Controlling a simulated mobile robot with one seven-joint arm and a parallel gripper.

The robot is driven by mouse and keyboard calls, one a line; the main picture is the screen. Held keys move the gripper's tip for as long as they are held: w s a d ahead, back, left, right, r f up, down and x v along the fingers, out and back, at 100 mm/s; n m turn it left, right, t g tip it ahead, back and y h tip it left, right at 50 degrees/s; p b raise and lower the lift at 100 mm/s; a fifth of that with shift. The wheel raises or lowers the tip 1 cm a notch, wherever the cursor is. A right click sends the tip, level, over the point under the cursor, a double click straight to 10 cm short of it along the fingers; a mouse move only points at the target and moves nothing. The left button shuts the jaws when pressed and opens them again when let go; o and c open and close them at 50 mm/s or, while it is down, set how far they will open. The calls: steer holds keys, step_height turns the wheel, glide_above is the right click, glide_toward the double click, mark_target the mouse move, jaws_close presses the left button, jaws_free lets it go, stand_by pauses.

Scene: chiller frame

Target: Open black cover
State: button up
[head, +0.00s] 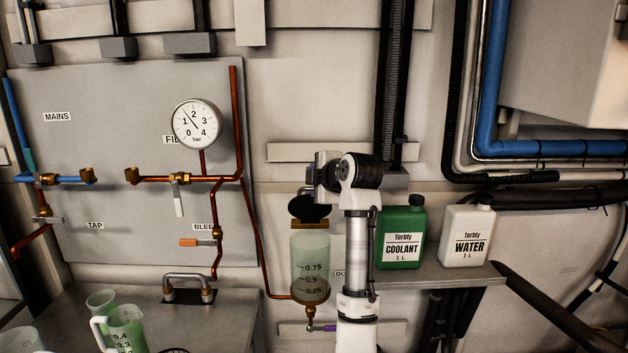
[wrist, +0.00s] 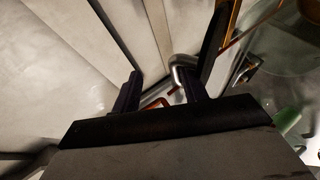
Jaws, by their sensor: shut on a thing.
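The black cover (head: 309,208) is a dark round lid above the clear graduated vessel (head: 311,265) in the head view. It stands raised and tilted, its round face toward the camera, with its lower edge near the vessel's brass rim. My gripper (wrist: 158,88) is at the cover's upper right side in the head view, and is shut on it. The exact grip is hidden by my wrist and arm. In the wrist view two dark fingers show with a gap between them. A bent silver bar (wrist: 183,66) shows by the right finger.
A green coolant jug (head: 402,238) and a white water jug (head: 467,236) stand on the shelf right of my arm. A copper pipe (head: 254,235) runs down left of the vessel. Measuring jugs (head: 126,328) stand on the bench at the lower left.

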steer(key=shift+w+t, duration=0.3)
steer(key=shift+c, duration=0.5)
steer(key=shift+s, duration=0.1)
